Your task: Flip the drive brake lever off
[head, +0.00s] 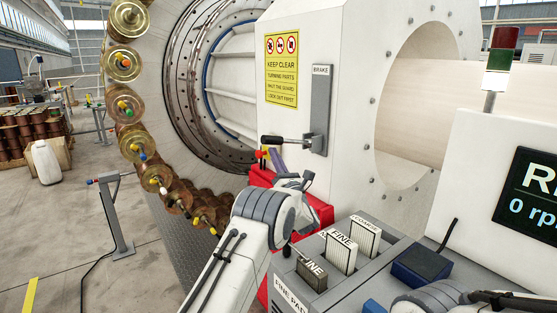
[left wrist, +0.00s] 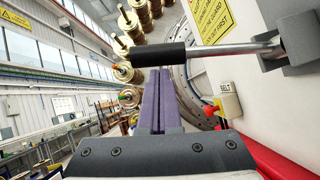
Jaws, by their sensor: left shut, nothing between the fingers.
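The brake lever sticks out to the left, about level, from a grey plate marked BRAKE (head: 320,110) on the white machine housing. Its black grip (head: 272,140) is at the free end of a metal rod. In the left wrist view the grip (left wrist: 160,54) and rod cross just beyond my fingertips. My left gripper (head: 274,158) is just below the lever, its purple fingers (left wrist: 158,100) shut together with nothing between them. The fingertips appear close under the grip; I cannot tell if they touch. My right gripper is out of view.
A yellow KEEP CLEAR sign (head: 282,69) is left of the plate. A large ring with several spools (head: 123,64) stands at left. A red part (head: 318,212) lies below the lever. A grey console (head: 385,250) holds several abrasive blocks (head: 341,250). A display (head: 535,195) reads 0 rpm.

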